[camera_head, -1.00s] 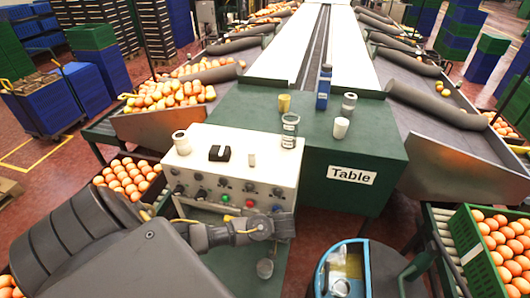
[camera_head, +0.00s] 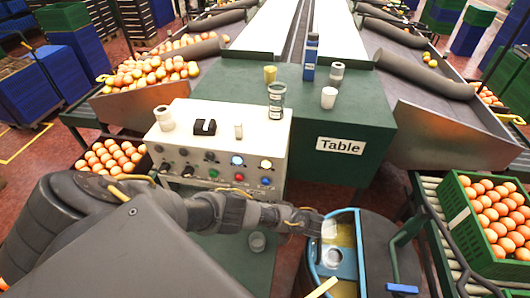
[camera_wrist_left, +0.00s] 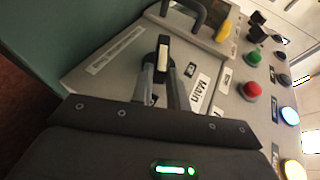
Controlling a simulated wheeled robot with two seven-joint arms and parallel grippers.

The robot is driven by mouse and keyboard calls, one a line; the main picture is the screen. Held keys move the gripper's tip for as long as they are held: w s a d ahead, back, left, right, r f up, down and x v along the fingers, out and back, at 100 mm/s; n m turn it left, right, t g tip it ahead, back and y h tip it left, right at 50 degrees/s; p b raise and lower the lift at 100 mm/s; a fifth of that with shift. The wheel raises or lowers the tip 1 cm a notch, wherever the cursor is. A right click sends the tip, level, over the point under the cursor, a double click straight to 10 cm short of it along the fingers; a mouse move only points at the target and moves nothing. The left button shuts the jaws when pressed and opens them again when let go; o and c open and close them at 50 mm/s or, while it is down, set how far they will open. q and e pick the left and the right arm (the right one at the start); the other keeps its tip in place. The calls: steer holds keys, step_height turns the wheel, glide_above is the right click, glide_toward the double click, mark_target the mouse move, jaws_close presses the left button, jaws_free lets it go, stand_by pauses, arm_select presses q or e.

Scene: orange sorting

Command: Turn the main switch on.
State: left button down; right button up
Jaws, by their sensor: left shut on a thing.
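The main switch (camera_wrist_left: 163,53) is a dark lever with a pale stripe, set on the grey control panel beside the "Main" label (camera_wrist_left: 202,91). My left gripper (camera_wrist_left: 161,78) is shut on the lever, with one finger on each side of it. In the head view my left arm (camera_head: 240,212) crosses in front of the control box (camera_head: 258,130) and hides the switch and fingertips. The blue-white lamp (camera_head: 237,160) and the yellow lamp (camera_head: 266,164) on the box are lit. They also glow at the right of the wrist view. My right gripper is not in view.
Beside the switch are a red button (camera_wrist_left: 250,89), a green button (camera_wrist_left: 253,57) and a dark handle (camera_wrist_left: 184,12). Cups stand on the green table (camera_head: 360,115) behind the box. A blue-rimmed round container (camera_head: 318,250) is close to the arm at the right.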

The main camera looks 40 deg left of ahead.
arm_select(q)
steer(key=shift+f+y, duration=0.2)
steer(key=shift+y, duration=0.3)
steer(key=c, duration=1.4)
jaws_free()
steer(key=shift+o, duration=0.2)
steer(key=shift+d, duration=0.1)
steer(key=p+v, duration=0.1)
steer(key=v, duration=0.6)
steer(key=shift+d+p, duration=0.2)
steer(key=shift+p, duration=0.2)
steer(key=shift+w+r, duration=0.1)
steer(key=shift+r, duration=0.1)
